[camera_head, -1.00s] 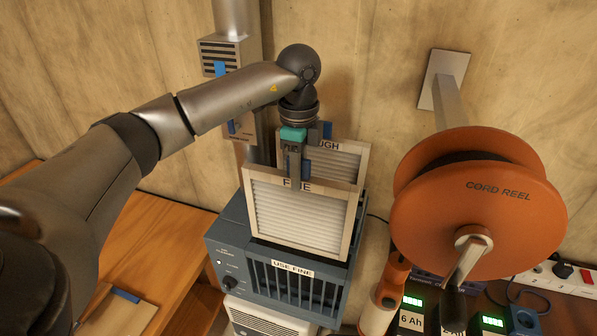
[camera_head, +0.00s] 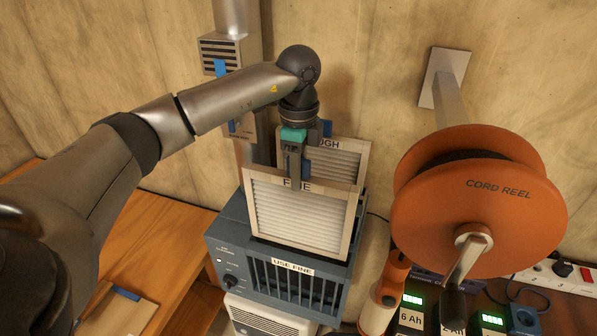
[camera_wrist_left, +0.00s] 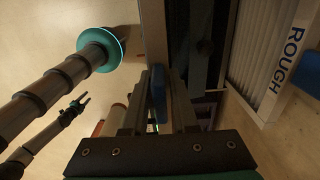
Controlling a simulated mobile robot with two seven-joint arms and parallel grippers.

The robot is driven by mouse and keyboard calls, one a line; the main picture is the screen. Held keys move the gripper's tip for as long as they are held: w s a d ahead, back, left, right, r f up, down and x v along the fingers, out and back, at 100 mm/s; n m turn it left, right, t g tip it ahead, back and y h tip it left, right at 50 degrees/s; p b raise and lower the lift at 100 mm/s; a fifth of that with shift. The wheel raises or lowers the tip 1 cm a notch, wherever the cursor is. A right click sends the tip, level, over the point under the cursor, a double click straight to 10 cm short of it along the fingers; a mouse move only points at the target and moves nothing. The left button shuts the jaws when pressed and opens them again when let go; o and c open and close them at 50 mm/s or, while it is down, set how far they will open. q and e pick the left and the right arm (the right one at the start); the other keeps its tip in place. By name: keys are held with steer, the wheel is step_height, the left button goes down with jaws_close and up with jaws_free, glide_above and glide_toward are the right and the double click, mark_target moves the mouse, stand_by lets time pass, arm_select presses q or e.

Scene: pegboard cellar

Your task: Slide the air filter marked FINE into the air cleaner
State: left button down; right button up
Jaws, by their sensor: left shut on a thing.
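The air filter marked FINE (camera_head: 297,219) is a pleated white panel in a pale frame. It stands upright at the top of the blue-grey air cleaner (camera_head: 228,250), whose front label reads USE FINE. Its lower edge is at the cleaner's top; I cannot tell how deep it sits. My left gripper (camera_head: 298,181) is shut on its top edge, at a blue tab; the fingers also show in the left wrist view (camera_wrist_left: 158,112). The filter marked ROUGH (camera_head: 345,163) stands behind, partly hidden. My right gripper (camera_wrist_left: 83,101) is small and dark in the left wrist view.
An orange cord reel (camera_head: 425,215) on a wall bracket stands close on the right. A wooden bench (camera_head: 165,245) is at the left. Lit battery chargers and a power strip (camera_head: 548,279) are at the lower right. The wall is close behind the filters.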

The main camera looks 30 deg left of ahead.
arm_select(q)
steer(key=b, duration=0.3)
glide_above(299, 241)
steer(key=w, duration=0.1)
steer(key=shift+a+f, duration=0.2)
steer(key=shift+f, duration=1.2)
steer(key=shift+a+f, duration=0.2)
steer(key=shift+f, duration=1.2)
steer(key=shift+f+b, duration=1.75)
steer(key=shift+f, duration=1.25)
steer(key=shift+f+b, duration=1.55)
steer(key=shift+f, duration=1.55)
steer(key=shift+f+b, duration=0.85)
steer(key=shift+f, duration=1.1)
